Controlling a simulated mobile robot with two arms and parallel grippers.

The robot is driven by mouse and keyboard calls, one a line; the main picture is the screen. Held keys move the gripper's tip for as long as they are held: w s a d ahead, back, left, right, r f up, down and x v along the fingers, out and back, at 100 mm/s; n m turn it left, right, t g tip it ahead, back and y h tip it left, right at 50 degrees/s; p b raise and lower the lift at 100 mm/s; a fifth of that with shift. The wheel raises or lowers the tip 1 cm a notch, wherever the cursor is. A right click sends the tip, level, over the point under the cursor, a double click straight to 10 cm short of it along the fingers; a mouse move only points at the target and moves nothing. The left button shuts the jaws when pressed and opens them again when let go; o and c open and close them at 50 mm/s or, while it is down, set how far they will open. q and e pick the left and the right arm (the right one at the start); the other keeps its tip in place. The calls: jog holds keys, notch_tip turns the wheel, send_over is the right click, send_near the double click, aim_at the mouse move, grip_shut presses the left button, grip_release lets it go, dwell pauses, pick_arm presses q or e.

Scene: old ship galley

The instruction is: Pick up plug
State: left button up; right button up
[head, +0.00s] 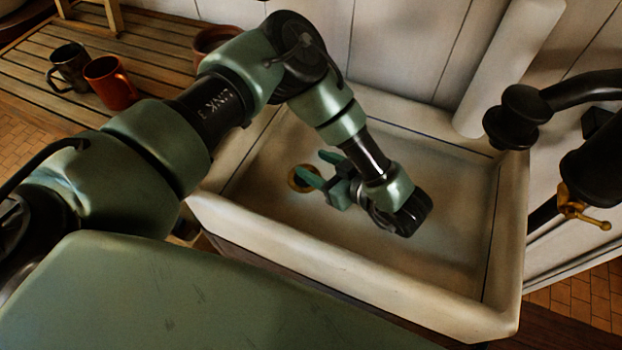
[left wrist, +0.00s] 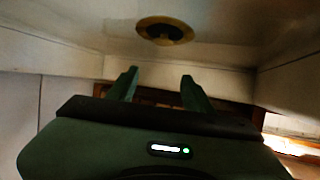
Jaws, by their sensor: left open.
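A round brass-rimmed piece with a dark centre (head: 301,179), at the plug's place, is set in the floor of the pale sink (head: 345,268). It also shows in the left wrist view (left wrist: 165,31), near the top. I cannot tell plug from drain ring. My left gripper (head: 318,167) is inside the sink, tilted, with its two green fingers apart and empty. The fingers partly overlap the brass piece in the head view. In the left wrist view the fingertips (left wrist: 159,76) show apart, clear of the piece. My right gripper is not in view.
Sink walls surround my left gripper. Black pipework (head: 520,115) and a brass tap handle (head: 585,208) stand at the right. A slatted wooden board at upper left holds a dark mug (head: 69,68), an orange mug (head: 111,84) and a brown pot (head: 212,43).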

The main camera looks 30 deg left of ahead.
pick_arm(q)
jog(key=b, duration=0.5)
send_near(297, 177)
jog(key=a+r, duration=0.2)
jog(key=r, duration=0.1)
jog(key=shift+w, duration=0.2)
jog(key=shift+w+f+b, duration=0.15)
jog(key=shift+f+b, duration=0.55)
jog(key=shift+f, duration=0.15)
jog(key=p+x, duration=0.1)
jog(key=x, duration=0.3)
jog(key=p+x, duration=0.1)
jog(key=x, duration=0.1)
jog(key=shift+w+a+r+p, duration=0.15)
jog(key=shift+w+a+p, duration=0.15)
jog(key=shift+a, duration=0.1)
jog(key=shift+w+a+f, duration=0.1)
jog(key=shift+a+f, duration=0.15)
jog(key=shift+a, duration=0.15)
grip_shut()
